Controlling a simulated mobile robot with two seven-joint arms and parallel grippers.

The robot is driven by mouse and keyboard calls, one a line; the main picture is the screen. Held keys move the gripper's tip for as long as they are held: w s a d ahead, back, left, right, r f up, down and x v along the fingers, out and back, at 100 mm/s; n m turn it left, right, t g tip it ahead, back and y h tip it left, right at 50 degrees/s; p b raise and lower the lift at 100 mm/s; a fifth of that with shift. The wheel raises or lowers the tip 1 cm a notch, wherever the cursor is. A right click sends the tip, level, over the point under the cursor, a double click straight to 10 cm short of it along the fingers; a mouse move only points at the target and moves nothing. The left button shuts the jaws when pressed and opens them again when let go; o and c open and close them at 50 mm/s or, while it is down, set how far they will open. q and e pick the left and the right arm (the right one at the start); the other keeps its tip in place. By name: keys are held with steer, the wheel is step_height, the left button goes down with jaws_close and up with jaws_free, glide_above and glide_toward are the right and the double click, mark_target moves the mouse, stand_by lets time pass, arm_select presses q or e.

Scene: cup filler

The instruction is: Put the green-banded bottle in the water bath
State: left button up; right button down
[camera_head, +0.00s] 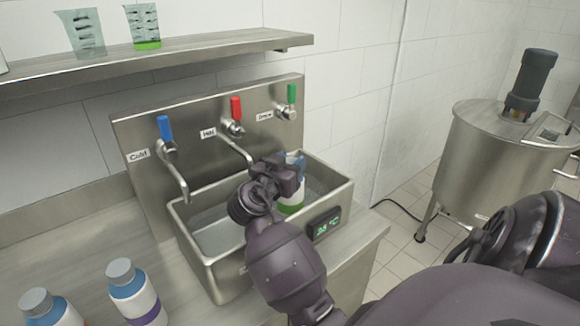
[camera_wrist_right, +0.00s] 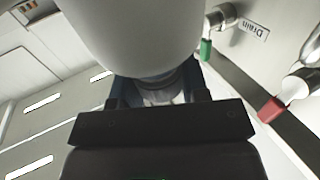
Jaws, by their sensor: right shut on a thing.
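The green-banded bottle (camera_head: 292,195) is white with a blue shoulder and a green band near its base. It is upright, inside the outline of the steel water bath (camera_head: 210,275) at its right side. My right gripper (camera_head: 287,172) is shut on the bottle's upper part. The gripper hides part of the bottle, and I cannot tell whether its base touches the bath floor. In the right wrist view the bottle's white body (camera_wrist_right: 135,30) fills the top middle, close to the jaws (camera_wrist_right: 158,95). My left gripper is not in view.
Cold (camera_head: 164,127), hot (camera_head: 236,108) and drain (camera_head: 291,94) handles are on the back panel, with spouts over the bath. A display (camera_head: 327,224) is on the bath's front. Two other bottles (camera_head: 133,290) (camera_head: 48,308) stand at left. A shelf (camera_head: 190,52) holds beakers. A steel tank (camera_head: 490,140) stands right.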

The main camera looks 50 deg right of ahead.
steer(key=shift+f, duration=0.35)
steer(key=shift+f, duration=0.15)
steer(key=c, duration=0.6)
jaws_free()
